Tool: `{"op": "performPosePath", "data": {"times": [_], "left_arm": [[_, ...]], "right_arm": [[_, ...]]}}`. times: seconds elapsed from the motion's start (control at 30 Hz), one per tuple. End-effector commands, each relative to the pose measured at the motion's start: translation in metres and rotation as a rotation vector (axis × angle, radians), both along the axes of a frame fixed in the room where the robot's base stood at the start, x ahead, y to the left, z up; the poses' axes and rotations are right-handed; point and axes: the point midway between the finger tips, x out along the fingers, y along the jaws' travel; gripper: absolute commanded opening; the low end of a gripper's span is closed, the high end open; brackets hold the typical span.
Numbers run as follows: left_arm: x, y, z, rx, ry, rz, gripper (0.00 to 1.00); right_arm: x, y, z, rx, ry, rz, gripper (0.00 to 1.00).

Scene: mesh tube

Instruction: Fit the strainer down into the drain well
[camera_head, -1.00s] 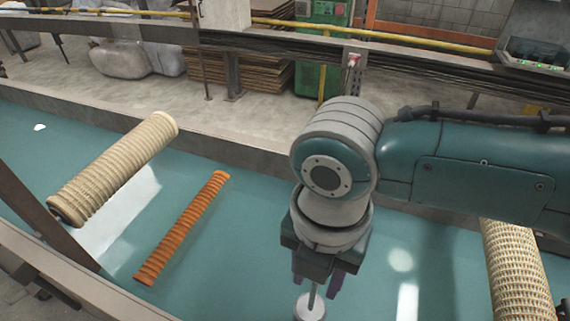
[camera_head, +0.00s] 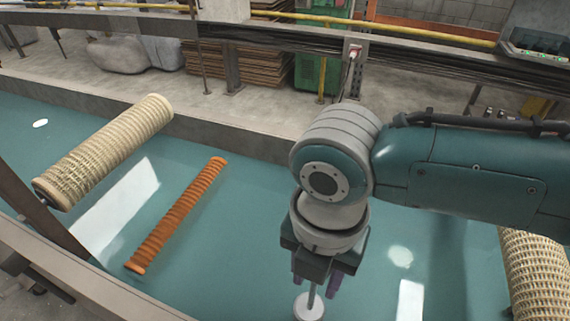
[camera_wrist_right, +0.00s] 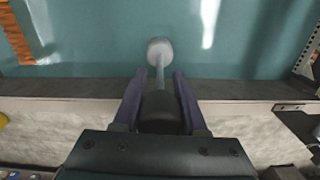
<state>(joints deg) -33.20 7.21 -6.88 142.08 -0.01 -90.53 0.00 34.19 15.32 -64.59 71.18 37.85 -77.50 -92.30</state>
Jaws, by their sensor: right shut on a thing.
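The strainer (camera_head: 309,307) looks like a pale round disc on a thin grey stem. It hangs below my right gripper (camera_head: 318,283), near the bottom edge of the head view. In the right wrist view the strainer's disc (camera_wrist_right: 160,48) and stem stick out ahead of the purple fingers of my right gripper (camera_wrist_right: 160,80). The fingers are shut on the stem, and the disc is free of them, over the teal surface. I cannot make out the drain well in either view. My left gripper is not in view.
A teal surface (camera_head: 240,250) spreads below. An orange ribbed tube (camera_head: 178,215) and a cream mesh roll (camera_head: 108,150) lie to the left. Another mesh roll (camera_head: 537,270) is at the right. A concrete ledge (camera_head: 235,133) runs behind. The teal around the strainer looks clear.

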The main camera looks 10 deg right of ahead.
Motion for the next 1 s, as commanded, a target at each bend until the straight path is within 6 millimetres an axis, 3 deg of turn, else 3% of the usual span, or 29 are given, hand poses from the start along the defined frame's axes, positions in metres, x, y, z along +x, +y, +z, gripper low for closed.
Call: {"op": "performPosePath", "data": {"times": [1.0], "left_arm": [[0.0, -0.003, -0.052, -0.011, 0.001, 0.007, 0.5]], "right_arm": [[0.0, 0.0, -0.059, 0.0, 0.0, -0.001, 0.0]]}}
